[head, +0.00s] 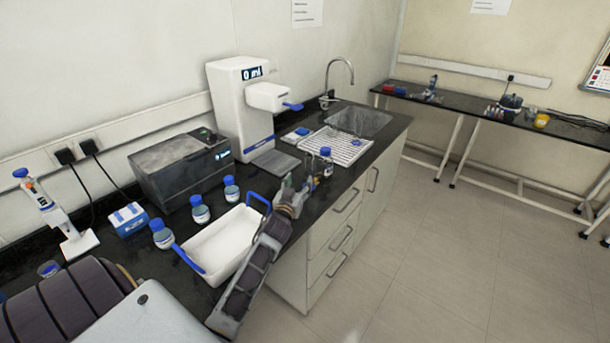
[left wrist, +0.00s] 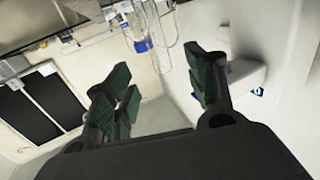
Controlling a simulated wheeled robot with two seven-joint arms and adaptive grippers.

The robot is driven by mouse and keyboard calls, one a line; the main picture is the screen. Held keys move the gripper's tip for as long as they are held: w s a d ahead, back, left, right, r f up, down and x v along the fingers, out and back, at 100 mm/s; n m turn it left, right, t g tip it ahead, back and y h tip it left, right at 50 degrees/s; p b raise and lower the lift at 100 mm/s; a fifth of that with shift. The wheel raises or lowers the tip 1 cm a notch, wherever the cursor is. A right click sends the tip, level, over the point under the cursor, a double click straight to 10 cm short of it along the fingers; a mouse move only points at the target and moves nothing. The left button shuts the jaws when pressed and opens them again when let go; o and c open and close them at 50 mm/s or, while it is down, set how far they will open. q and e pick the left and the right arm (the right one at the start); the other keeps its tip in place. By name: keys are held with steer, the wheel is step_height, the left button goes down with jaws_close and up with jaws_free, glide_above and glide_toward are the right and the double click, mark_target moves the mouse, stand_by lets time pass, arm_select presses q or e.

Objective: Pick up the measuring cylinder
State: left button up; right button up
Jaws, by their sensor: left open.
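My left gripper (head: 297,184) is over the front edge of the black counter, beside the clear glassware there. In the left wrist view my left gripper (left wrist: 163,82) has its two green-padded fingers wide apart with nothing between them. A slim clear glass vessel, which looks like the measuring cylinder (head: 310,166), stands just beyond the fingertips, partly hidden by the gripper. In the left wrist view tall clear glassware (left wrist: 160,22) shows beyond the fingers near the top, but I cannot tell which piece is the cylinder. My right gripper is not in view.
A blue-capped bottle (head: 326,163) stands close to the right of the glassware. A white tray (head: 228,245) with blue handles lies left of my arm, with several blue-capped bottles behind it. A white dispenser (head: 232,105), drying rack (head: 342,147) and sink (head: 362,121) stand farther back.

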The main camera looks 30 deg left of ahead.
mark_target(308, 165)
arm_select(q)
steer(key=b+x, duration=0.2)
steer(key=x, duration=0.4)
steer(key=shift+r, duration=0.1)
steer(key=shift+w+a, duration=0.1)
steer(key=shift+w, duration=0.4)
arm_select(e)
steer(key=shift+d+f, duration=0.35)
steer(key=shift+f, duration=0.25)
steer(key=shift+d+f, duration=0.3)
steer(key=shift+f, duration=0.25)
